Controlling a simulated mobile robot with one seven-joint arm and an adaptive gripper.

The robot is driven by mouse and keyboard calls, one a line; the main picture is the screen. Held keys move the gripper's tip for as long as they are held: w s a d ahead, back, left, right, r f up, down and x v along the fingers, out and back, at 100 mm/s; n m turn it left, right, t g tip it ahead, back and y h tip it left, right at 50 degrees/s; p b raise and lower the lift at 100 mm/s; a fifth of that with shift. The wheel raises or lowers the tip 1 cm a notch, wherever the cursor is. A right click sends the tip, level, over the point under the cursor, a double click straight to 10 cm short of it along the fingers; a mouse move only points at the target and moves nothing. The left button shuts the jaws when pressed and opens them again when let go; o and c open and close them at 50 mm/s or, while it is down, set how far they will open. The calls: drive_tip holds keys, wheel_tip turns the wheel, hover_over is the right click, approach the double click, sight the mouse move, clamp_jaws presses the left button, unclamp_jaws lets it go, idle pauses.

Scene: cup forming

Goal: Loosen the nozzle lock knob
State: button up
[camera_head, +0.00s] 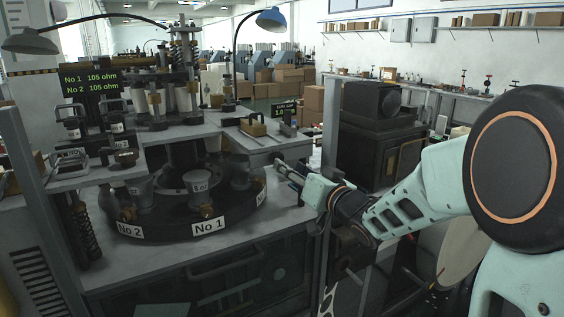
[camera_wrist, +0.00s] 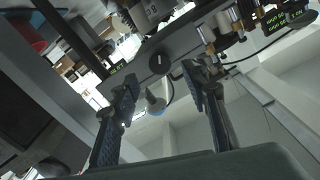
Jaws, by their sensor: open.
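A round black knob (camera_wrist: 160,63) with a white line mark, which looks like the nozzle lock knob, sits on a grey plate edge in the wrist view. My gripper (camera_head: 284,174) is open and empty at the right side of the round turntable (camera_head: 172,224) in the head view. In the wrist view my gripper's two fingers (camera_wrist: 166,84) stand apart with the knob in line between them; I cannot tell the remaining distance. I cannot make out the knob in the head view.
A small wooden block (camera_head: 255,127) lies on top. A dark machine (camera_head: 375,135) stands behind my arm at right.

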drive_tip(key=x, duration=0.5)
drive_tip(key=shift+w+a, duration=0.1)
drive_tip(key=shift+w, duration=0.05)
clamp_jaws()
